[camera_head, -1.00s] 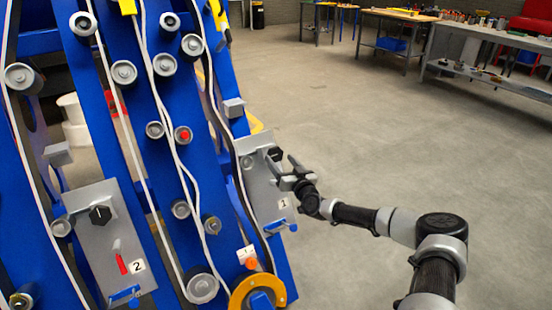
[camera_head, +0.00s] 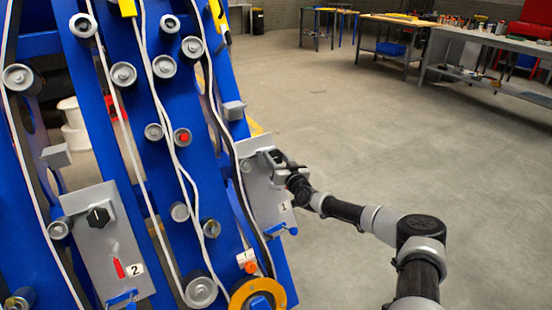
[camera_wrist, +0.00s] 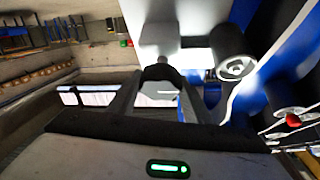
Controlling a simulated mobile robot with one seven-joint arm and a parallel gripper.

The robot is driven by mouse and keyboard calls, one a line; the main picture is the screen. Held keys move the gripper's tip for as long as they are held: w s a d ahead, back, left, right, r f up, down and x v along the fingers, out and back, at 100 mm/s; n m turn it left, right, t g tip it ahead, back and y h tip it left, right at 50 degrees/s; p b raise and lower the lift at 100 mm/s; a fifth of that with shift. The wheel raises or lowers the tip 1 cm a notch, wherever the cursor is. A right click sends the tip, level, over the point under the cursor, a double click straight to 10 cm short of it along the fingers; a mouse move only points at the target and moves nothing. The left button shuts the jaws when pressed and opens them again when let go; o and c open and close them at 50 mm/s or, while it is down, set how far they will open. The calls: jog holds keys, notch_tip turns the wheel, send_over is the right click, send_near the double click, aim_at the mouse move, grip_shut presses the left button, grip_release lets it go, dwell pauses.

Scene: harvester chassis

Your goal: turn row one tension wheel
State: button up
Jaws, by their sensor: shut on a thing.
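The row one tension wheel is a black knob (camera_head: 275,155) on the grey panel marked 1 (camera_head: 268,205), on the right side of the blue machine. My gripper (camera_head: 279,165) is at this knob, its fingers shut on either side of it. In the wrist view the dark, many-sided knob (camera_wrist: 160,78) sits between my two fingertips (camera_wrist: 158,100), in front of the pale panel. The fingers hide part of the knob in the head view.
A second grey panel marked 2 (camera_head: 110,250) has its own black knob (camera_head: 98,217) and a red lever (camera_head: 117,266). White belts run over several rollers (camera_head: 123,74). Open floor (camera_head: 400,150) lies to the right, with workbenches (camera_head: 485,55) behind.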

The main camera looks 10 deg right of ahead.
jog(key=shift+r+m+p, duration=0.15)
jog(key=shift+m+p, duration=0.15)
jog(key=shift+p, duration=0.1)
jog(key=shift+r+m+h+p, duration=0.1)
jog(key=shift+m+h+p, duration=0.8)
jog(key=shift+m+p, duration=0.25)
jog(key=m+h+p, duration=0.1)
jog(key=m+h, duration=0.1)
jog(key=m, duration=0.1)
jog(key=shift+m+p, duration=0.25)
jog(key=shift+p, duration=0.15)
jog(key=m+g+h+p, duration=0.1)
jog(key=m+p, duration=0.1)
jog(key=m, duration=0.2)
jog(key=shift+h, duration=0.3)
jog(key=shift+f+m+g+h+p, duration=0.2)
jog(key=shift+m+g+h+p, duration=0.45)
jog(key=shift+m, duration=0.65)
jog(key=shift+g, duration=0.25)
jog(key=o, duration=1.1)
jog(key=shift+c, duration=0.2)
